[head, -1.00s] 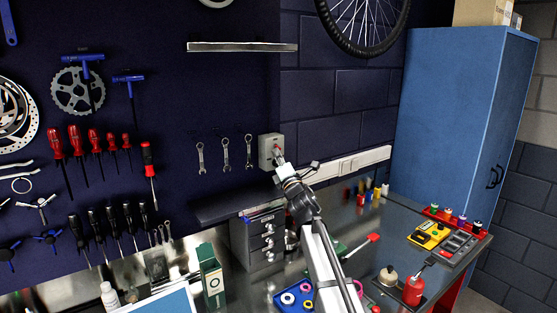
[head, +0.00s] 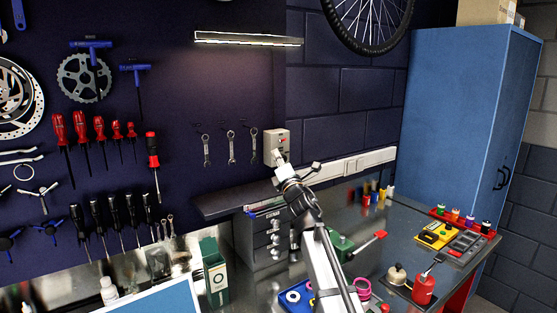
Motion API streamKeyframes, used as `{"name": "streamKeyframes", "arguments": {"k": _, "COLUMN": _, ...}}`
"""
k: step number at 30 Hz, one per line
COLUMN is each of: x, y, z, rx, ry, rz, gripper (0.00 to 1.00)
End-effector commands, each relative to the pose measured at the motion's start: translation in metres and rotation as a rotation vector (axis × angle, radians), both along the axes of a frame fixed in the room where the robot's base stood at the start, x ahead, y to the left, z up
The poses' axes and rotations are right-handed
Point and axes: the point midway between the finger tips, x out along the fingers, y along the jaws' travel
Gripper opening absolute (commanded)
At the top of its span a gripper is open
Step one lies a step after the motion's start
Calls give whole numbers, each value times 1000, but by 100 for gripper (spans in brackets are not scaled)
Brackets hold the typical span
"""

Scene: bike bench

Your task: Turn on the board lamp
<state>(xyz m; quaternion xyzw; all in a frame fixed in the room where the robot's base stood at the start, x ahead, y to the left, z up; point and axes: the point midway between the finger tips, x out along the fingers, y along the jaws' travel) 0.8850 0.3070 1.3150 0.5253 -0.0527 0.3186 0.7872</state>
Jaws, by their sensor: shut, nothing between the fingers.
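The board lamp (head: 248,40) is a long thin bar high on the dark tool board. It is lit and throws a warm glow on the board below it. My gripper (head: 280,158) is shut and empty, right at the lower front of the box. I cannot tell whether its tips touch the box. My gripper hides part of the box's lower front.
Several wrenches (head: 230,148) hang left of the box. A dark shelf (head: 238,200) and a grey drawer cabinet (head: 262,238) lie below. A white wall trunking (head: 350,165) runs right of my gripper. A blue cabinet (head: 460,120) stands at the right.

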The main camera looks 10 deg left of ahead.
Motion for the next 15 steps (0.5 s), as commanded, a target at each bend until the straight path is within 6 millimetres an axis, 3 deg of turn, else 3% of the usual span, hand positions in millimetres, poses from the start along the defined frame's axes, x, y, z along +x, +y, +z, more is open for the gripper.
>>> {"name": "streamKeyframes", "arguments": {"k": 1, "x": -16, "y": -10, "z": 6, "rx": 0, "ry": -4, "rz": -3, "gripper": 0}}
{"name": "streamKeyframes", "arguments": {"k": 6, "x": -45, "y": -26, "z": 17, "rx": 0, "ry": -2, "rz": -3, "gripper": 0}}
{"name": "streamKeyframes", "arguments": {"k": 15, "x": -73, "y": -43, "z": 28, "rx": 0, "ry": -1, "rz": -2, "gripper": 0}}
